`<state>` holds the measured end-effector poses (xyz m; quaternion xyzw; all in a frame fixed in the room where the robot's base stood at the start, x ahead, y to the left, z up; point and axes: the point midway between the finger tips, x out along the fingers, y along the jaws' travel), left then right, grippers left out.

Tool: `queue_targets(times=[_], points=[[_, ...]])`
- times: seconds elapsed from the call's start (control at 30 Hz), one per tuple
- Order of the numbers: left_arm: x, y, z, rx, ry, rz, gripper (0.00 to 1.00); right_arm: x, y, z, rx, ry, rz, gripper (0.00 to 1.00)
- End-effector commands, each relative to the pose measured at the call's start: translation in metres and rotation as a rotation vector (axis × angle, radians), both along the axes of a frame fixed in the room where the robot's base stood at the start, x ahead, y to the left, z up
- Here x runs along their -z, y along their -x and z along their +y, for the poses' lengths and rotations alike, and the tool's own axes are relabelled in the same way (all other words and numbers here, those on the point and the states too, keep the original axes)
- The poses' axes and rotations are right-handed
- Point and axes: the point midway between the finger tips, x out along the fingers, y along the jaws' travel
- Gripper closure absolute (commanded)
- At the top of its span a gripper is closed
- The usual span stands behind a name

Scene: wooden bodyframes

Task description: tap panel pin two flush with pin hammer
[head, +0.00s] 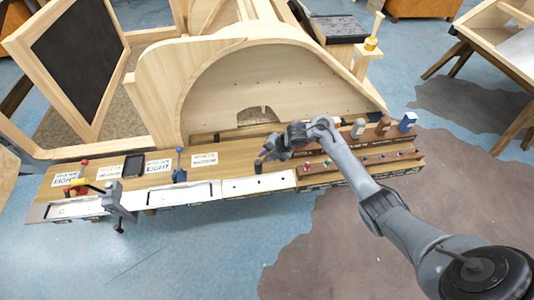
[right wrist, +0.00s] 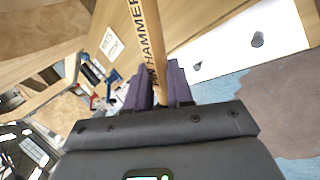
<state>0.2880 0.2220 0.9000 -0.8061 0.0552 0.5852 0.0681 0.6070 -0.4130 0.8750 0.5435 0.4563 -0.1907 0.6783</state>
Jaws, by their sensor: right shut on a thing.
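My right gripper (head: 268,154) is above the bench, near its middle. In the right wrist view, its purple-grey fingers (right wrist: 162,92) are shut on the wooden handle of the pin hammer (right wrist: 146,32), lettered PIN HAMMER. The hammer's head lies outside that view. A white panel (head: 258,186) lies on the bench's front edge, just below the gripper. In the right wrist view, two dark pins stand on the white panel (right wrist: 226,50): one nearer the handle (right wrist: 197,66) and one farther right (right wrist: 257,39). I cannot tell which is pin two. My left gripper is not in view.
A large arched wooden frame (head: 160,75) stands behind the bench. A blue-handled tool (head: 179,160), a red-and-yellow tool (head: 82,184) and a dark clamp (head: 118,208) are to the left.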

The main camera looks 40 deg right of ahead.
Motion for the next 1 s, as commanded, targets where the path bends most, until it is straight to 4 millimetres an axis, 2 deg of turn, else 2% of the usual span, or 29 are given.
queue_targets(times=[0.13, 0.57, 0.8, 1.0], points=[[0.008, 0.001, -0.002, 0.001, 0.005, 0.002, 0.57, 0.009, -0.001, 0.0, -0.001, -0.001, -0.002, 1.0], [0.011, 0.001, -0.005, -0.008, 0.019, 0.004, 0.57, 0.014, -0.001, 0.0, -0.001, 0.0, -0.002, 1.0], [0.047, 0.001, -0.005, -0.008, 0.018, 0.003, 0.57, 0.059, 0.0, 0.0, -0.002, 0.001, 0.0, 1.0], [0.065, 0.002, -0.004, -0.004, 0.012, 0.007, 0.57, 0.081, -0.001, 0.0, 0.001, 0.0, -0.002, 1.0]])
